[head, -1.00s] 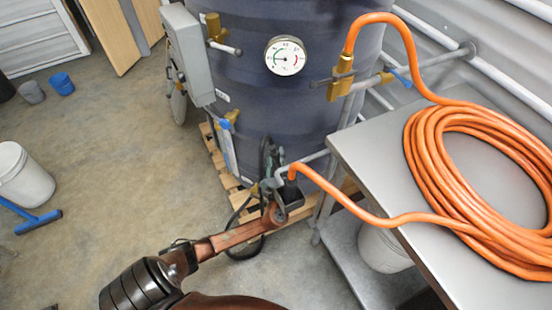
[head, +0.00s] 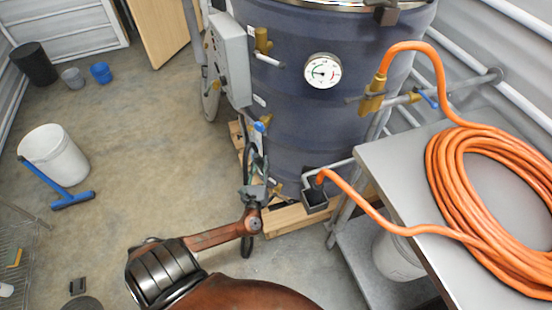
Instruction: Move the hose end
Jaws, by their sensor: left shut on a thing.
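My left gripper (head: 254,186) is in front of the tank's lower left side, above the pallet. It is shut on a dark, thin hose (head: 246,162); part of the hose rises above the fingers and part hangs below toward the floor. The fingers hide where the hose end sits. The orange hose's other run joins a brass valve (head: 372,95) on the tank. My right gripper is not in view.
The dark blue tank (head: 310,120) with a round gauge (head: 322,70) stands on a wooden pallet (head: 285,220). A grey bench (head: 385,155) with coiled orange hose is at right. A white bucket (head: 55,155) and a blue squeegee (head: 72,198) are at left. The floor between is clear.

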